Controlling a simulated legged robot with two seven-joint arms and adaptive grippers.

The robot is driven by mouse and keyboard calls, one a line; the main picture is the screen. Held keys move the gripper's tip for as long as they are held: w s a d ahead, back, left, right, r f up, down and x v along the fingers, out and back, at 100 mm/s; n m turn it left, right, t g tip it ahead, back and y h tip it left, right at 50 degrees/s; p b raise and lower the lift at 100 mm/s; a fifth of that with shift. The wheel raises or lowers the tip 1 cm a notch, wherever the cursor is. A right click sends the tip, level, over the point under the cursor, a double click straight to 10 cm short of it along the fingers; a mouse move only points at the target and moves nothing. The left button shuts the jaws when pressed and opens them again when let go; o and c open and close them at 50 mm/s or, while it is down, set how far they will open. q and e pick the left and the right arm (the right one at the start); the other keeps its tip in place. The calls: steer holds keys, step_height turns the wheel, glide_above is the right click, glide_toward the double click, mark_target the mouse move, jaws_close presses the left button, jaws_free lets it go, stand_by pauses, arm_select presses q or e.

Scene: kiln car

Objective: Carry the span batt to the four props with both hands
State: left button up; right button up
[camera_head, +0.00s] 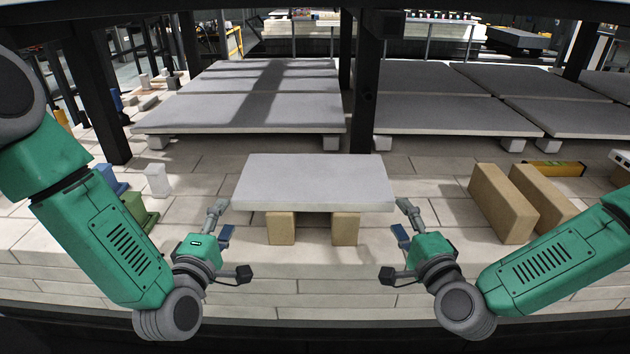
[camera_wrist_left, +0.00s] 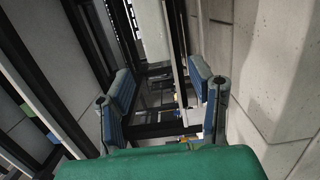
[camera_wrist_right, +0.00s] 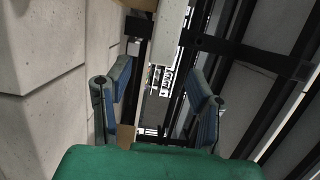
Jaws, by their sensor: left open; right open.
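A flat pale grey slab, the span batt (camera_head: 315,180), lies level on two tan blocks, a left one (camera_head: 281,228) and a right one (camera_head: 345,229). My left gripper (camera_head: 221,223) is open and empty beside its front left corner. My right gripper (camera_head: 403,222) is open and empty beside its front right corner. Both wrist views show the blue-padded fingers apart, left (camera_wrist_left: 162,88) and right (camera_wrist_right: 163,88), with nothing gripped between them. Small pale props (camera_head: 158,142) show under the front edges of the rear slabs; I cannot tell which four the task means.
Large grey slabs (camera_head: 240,112) fill the back of the pale brick deck (camera_head: 425,185). A dark post (camera_head: 363,105) stands behind the batt. Two tan blocks (camera_head: 502,203) stand on the right. A small white block (camera_head: 156,180) and a green piece (camera_head: 135,208) are on the left.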

mark_target(242, 189)
arm_select(q)
steer(key=w, duration=0.3)
steer(key=w+d, duration=0.1)
steer(key=w, duration=0.5)
steer(key=shift+w+d, duration=0.3)
steer(key=shift+d, duration=0.1)
arm_select(e)
steer(key=x, duration=0.9)
steer(key=shift+w+d, duration=0.1)
steer(key=shift+w, duration=0.3)
arm_select(q)
steer(key=shift+w, duration=0.15)
arm_select(e)
steer(key=shift+w, duration=0.15)
arm_select(q)
steer(key=shift+w+a, duration=0.1)
steer(key=shift+a, duration=0.1)
arm_select(e)
steer(key=shift+w+a, duration=0.1)
steer(key=shift+a, duration=0.25)
arm_select(q)
jaws_close()
arm_select(e)
jaws_close()
arm_select(q)
steer(key=shift+d+r, duration=0.1)
steer(key=shift+r, duration=0.05)
arm_select(e)
steer(key=shift+r, duration=0.15)
